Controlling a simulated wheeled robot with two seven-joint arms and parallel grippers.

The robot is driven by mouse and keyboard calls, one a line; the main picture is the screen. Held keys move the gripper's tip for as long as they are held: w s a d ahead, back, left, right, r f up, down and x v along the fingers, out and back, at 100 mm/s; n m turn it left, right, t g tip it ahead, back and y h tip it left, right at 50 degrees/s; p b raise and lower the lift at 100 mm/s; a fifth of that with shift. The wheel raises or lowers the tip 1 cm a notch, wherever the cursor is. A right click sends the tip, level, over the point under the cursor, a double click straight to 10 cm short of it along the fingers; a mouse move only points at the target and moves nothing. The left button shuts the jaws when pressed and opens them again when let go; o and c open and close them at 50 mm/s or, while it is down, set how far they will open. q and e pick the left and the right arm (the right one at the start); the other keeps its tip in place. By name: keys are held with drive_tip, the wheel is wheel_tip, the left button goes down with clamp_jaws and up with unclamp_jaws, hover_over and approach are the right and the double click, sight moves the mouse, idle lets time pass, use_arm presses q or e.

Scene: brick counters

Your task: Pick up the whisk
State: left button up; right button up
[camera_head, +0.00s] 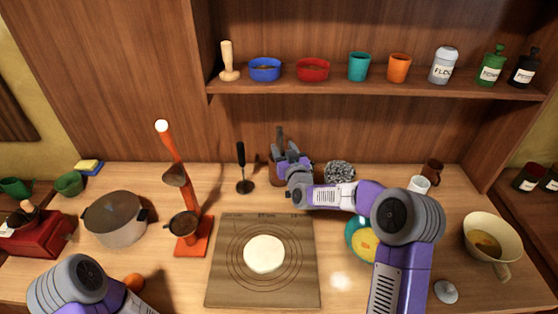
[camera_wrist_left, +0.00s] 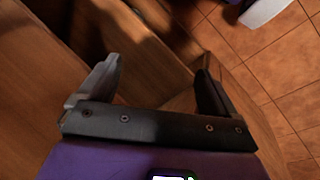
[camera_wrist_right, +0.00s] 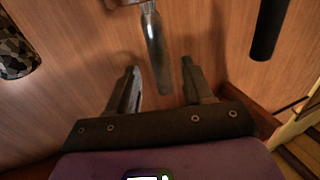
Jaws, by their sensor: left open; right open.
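A brown utensil holder (camera_head: 274,174) stands near the back of the counter, partly hidden by my right gripper (camera_head: 286,154). A grey upright handle (camera_head: 280,133) rises from it. In the right wrist view the handle (camera_wrist_right: 156,42) reaches between the open fingers of my right gripper (camera_wrist_right: 160,68), with no clear contact. Its working end is hidden, so I cannot confirm that it is the whisk. My left gripper (camera_wrist_left: 160,85) is open and empty in the left wrist view, with counter wood and floor tiles behind it.
A black-handled tool on a stand (camera_head: 241,155) is left of the holder, and a speckled round object (camera_head: 340,172) is right of it. A board with dough (camera_head: 225,285) lies in front. An orange stand (camera_head: 192,249) and a pot (camera_head: 115,222) are further left. A shelf (camera_head: 380,88) hangs above.

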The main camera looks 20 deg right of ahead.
sight(281, 143)
drive_tip(key=shift+w+f, duration=0.1)
drive_tip(key=shift+w, duration=2.3)
clamp_jaws()
